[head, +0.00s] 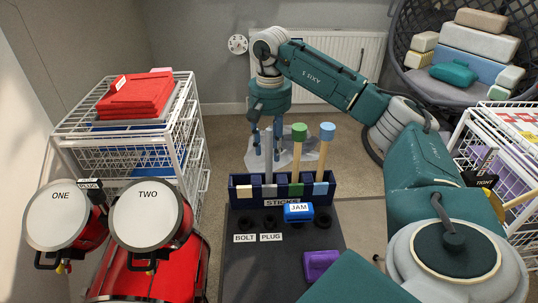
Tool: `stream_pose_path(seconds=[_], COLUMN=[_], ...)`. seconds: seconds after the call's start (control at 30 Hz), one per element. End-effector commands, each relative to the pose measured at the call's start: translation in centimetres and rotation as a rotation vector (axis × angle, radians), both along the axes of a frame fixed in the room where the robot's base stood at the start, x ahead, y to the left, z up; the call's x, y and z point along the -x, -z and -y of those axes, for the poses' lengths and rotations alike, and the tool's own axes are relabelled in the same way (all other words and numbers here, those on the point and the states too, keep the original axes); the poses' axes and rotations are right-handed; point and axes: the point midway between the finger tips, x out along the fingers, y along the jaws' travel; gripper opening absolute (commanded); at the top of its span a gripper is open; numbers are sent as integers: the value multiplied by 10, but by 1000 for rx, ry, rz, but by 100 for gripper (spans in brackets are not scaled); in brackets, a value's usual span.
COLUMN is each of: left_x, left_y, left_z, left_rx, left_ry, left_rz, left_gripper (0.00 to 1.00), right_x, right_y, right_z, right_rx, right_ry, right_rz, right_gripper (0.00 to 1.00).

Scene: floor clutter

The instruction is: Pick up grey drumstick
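The grey drumstick (268,160) stands upright in a dark blue rack (238,198) labelled STICKS, in the middle of the head view. It is left of a green-topped stick (298,152) and a blue-topped stick (325,152). My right gripper (266,146) points down at the upper part of the grey drumstick. Its blue fingers are apart, one on each side of the stick, with what looks like a gap; contact cannot be made out. My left gripper is not in view.
A blue JAM block (299,212) and a purple block (320,264) lie on the dark mat (262,270) before the rack. Drums (148,215) and a white wire rack (185,120) stand left. A grey chair (410,80) and another wire rack (470,120) are right.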

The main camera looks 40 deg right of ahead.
Motion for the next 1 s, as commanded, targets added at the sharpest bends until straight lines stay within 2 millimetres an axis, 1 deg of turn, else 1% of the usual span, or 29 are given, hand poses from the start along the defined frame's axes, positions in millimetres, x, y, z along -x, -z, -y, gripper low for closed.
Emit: stream_pose_path(seconds=[0.03, 0.1, 0.2, 0.3, 0.5, 0.57, 0.6, 0.7, 1.0], left_x=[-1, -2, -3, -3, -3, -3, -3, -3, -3], left_y=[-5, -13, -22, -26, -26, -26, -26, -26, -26], left_z=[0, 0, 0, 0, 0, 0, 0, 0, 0], left_rx=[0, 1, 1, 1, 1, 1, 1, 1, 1], left_ry=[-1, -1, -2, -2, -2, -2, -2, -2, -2], left_rz=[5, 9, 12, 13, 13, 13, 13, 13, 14], left_gripper=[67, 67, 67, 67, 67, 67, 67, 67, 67], right_x=[1, 1, 1, 1, 1, 1, 1, 1, 1], right_y=[12, 22, 31, 35, 35, 35, 35, 35, 34], right_z=[-3, -4, -4, -4, -4, -4, -4, -4, -4], right_rx=[0, 1, 0, 1, 0, 0, 0, 0, -1], right_ry=[-2, 1, 1, 1, 1, 1, 1, 1, 1], right_rz=[-3, -3, -1, -1, 0, 0, 0, 0, 1], right_gripper=[38, 38, 38, 38, 38, 26, 18, 0, 0])
